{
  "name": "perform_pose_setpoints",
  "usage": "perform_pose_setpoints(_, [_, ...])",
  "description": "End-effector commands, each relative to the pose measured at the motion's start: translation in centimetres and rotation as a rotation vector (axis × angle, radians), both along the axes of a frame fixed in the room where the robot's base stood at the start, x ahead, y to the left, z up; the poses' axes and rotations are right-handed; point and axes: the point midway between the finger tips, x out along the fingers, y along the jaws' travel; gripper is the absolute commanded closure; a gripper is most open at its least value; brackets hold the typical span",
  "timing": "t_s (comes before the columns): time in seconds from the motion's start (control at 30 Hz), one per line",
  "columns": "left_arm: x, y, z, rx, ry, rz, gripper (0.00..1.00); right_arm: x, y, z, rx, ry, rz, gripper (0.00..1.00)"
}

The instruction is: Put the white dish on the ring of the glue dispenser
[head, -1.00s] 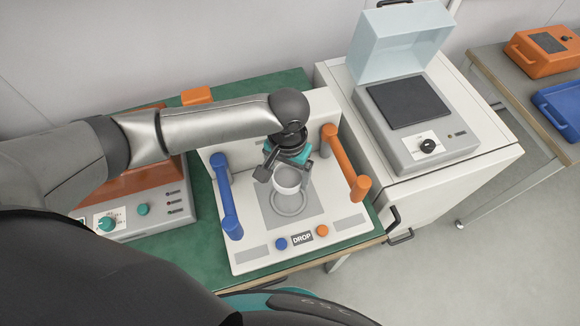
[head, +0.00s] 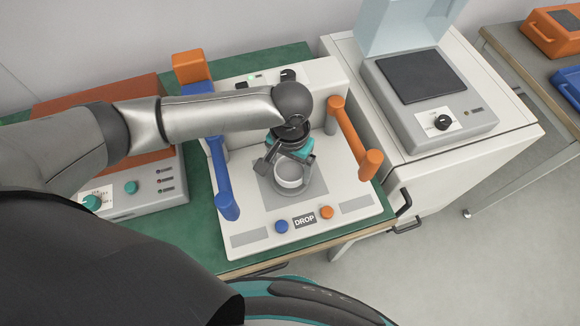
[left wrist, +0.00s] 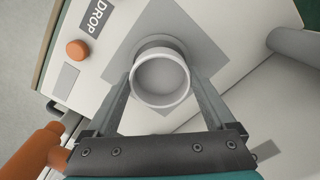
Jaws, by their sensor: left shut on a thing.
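The white dish (head: 289,178) is a small round cup, upright in the grasp of my left gripper (head: 286,163). In the left wrist view the dish (left wrist: 161,80) sits between the two fingers of the left gripper (left wrist: 162,92), open side toward the camera. The glue dispenser (head: 260,222) is a white station with a grey square plate. Its grey ring (head: 318,189) shows partly around the dish, and in the left wrist view the ring (left wrist: 160,42) shows past the dish's far rim. Whether the dish touches the ring cannot be told. My right gripper is out of view.
A blue handle (head: 222,180) and an orange handle (head: 352,137) stand on either side of the plate. Blue and orange buttons flank the DROP label (head: 303,221) at the front. A grey device with a clear lid (head: 415,85) stands on the cabinet at right.

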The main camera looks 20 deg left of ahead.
Motion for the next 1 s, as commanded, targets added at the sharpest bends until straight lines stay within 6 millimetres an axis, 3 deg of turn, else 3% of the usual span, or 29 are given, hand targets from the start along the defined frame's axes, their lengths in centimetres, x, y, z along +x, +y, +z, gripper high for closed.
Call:
perform_pose_setpoints(0.03, [0.0,0.0,-0.7,0.001,-0.001,0.000,0.82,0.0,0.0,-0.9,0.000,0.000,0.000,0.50])
perform_pose_setpoints(0.2, [0.0,0.0,-1.2,0.000,0.000,0.001,0.82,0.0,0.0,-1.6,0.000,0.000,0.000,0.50])
perform_pose_setpoints(1.0, [0.0,0.0,-1.8,-0.001,-0.001,0.001,0.82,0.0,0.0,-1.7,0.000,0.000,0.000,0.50])
